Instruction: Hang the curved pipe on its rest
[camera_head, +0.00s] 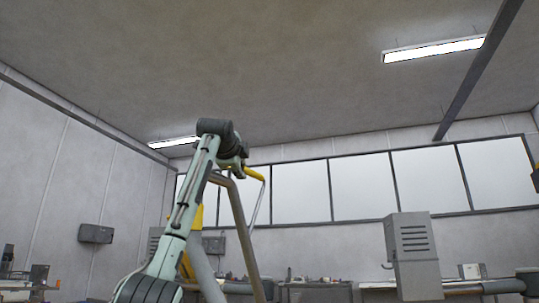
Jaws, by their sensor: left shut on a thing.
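My left arm rises from the bottom left and bends over at a dark wrist. My left gripper (236,167) hangs below that wrist, shut at the top of a brownish metal curved pipe (245,225). The pipe bends near the gripper and runs down to the bottom edge, where its lower end is cut off. The fingertips are small and partly hidden. A yellow hooked piece (255,173) with a thin rod shows just right of the gripper; I cannot tell whether it touches the pipe or whether it is the rest. My right gripper is not seen.
A grey louvred cabinet (411,250) stands at the right. Low benches with small items (315,290) line the back wall under windows (358,188). A grey box (96,234) is on the left wall. A yellow and dark thing (536,178) is cut off at the right edge.

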